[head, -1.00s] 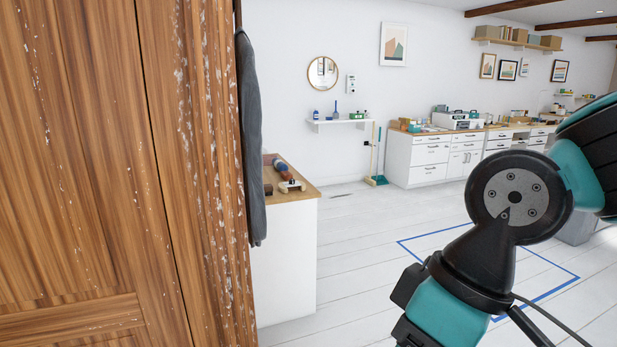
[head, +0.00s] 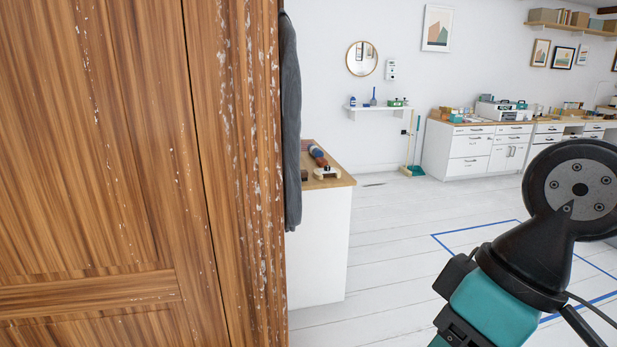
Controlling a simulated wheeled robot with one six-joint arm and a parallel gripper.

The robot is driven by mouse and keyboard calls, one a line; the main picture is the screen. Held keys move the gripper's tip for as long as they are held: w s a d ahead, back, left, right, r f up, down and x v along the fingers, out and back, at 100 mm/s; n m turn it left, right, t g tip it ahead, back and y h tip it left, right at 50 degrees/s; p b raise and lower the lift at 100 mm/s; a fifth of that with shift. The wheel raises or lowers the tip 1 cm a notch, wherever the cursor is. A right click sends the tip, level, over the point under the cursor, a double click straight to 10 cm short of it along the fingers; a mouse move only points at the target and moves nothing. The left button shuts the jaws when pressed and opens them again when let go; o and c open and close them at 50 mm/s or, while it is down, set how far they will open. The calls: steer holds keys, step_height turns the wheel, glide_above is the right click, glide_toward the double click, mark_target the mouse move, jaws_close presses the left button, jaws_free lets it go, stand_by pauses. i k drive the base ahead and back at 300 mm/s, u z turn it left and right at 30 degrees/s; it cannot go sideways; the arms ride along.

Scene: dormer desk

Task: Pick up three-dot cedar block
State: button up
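I cannot make out the three-dot cedar block in the head view. Small items lie on the wood-topped white cabinet (head: 319,245) just past the wooden door, but they are too small to identify. More small items stand on the far white drawer counter (head: 468,150), also too small to tell. My arm shows at the lower right in teal and black. My gripper's fingertips cannot be made out.
A worn wooden door (head: 90,150) fills the left side, close to me, with a grey cloth (head: 291,120) hanging at its edge. Blue tape (head: 470,230) marks the white floor at the right. A broom and dustpan (head: 413,160) lean by the wall. The middle floor is clear.

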mark_target(321, 161)
steer(key=z, duration=0.6)
steer(key=i, duration=1.65)
steer(key=z, duration=0.3)
steer(key=i, duration=1.7)
steer(key=u, duration=1.3)
steer(key=i, duration=1.1)
steer(key=u, duration=0.65)
